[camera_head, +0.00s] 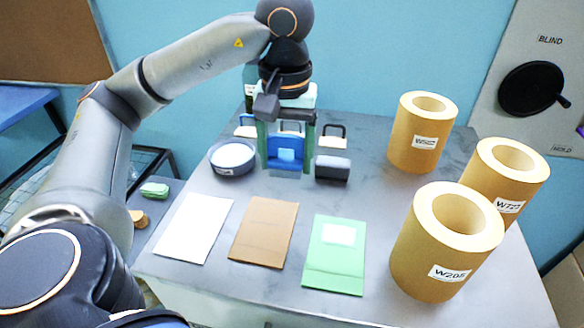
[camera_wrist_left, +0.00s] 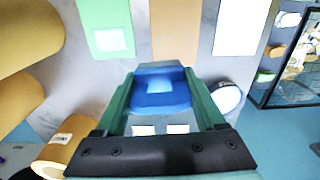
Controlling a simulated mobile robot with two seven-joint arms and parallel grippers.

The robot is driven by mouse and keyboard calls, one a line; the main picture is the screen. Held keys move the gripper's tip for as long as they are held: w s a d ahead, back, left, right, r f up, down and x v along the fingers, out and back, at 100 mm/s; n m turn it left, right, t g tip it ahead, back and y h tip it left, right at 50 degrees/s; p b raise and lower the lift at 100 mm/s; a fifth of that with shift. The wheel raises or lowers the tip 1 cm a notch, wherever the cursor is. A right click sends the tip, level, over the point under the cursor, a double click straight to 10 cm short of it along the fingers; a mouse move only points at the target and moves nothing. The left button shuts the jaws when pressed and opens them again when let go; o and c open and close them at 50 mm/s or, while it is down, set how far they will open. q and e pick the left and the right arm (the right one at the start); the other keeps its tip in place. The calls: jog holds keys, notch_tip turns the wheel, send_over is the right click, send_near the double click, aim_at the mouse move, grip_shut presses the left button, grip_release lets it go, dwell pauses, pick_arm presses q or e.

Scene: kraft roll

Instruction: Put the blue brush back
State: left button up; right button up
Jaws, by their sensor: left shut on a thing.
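The blue brush (camera_head: 286,152) is between the green fingers of my left gripper (camera_head: 286,164), near the back of the grey table. The gripper points down and is shut on it. In the left wrist view the blue brush (camera_wrist_left: 160,100) sits between the fingertips (camera_wrist_left: 160,85), with a lighter blue patch on it. I cannot tell whether its underside touches the table. Behind it stand pale holders or handles, partly hidden by the gripper. A dark block with a looped handle (camera_head: 332,168) is just right of the gripper. My right gripper is not in view.
A dark round dish with a white top (camera_head: 233,158) is just left of the gripper. White (camera_head: 195,228), brown (camera_head: 263,230) and green (camera_head: 334,255) sheets lie in front. Three kraft rolls (camera_head: 425,135) (camera_head: 505,178) (camera_head: 445,245) stand at the right.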

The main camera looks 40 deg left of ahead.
pick_arm(q)
jog(key=shift+s+a+r, duration=0.2)
jog(key=shift+a, duration=0.25)
jog(key=shift+a+m, duration=0.25)
jog(key=shift+m, duration=0.05)
jog(key=w+a+f+b, duration=0.1)
jog(key=w+a+f, duration=0.1)
jog(key=w, duration=0.1)
jog(key=w+a+f+b, duration=0.1)
jog(key=w+a+f, duration=0.2)
jog(key=w+a+f+b, duration=0.1)
jog(key=w+a+f, duration=0.1)
jog(key=w+f, duration=0.1)
jog(key=shift+w+a, duration=0.25)
jog(key=shift+w, duration=0.1)
jog(key=shift+w+a+f, duration=0.25)
jog(key=shift+w+f, duration=0.05)
jog(key=shift+f, duration=0.25)
jog(key=shift+w+a+f, duration=0.1)
jog(key=shift+w+f, duration=0.1)
jog(key=shift+f, duration=1.55)
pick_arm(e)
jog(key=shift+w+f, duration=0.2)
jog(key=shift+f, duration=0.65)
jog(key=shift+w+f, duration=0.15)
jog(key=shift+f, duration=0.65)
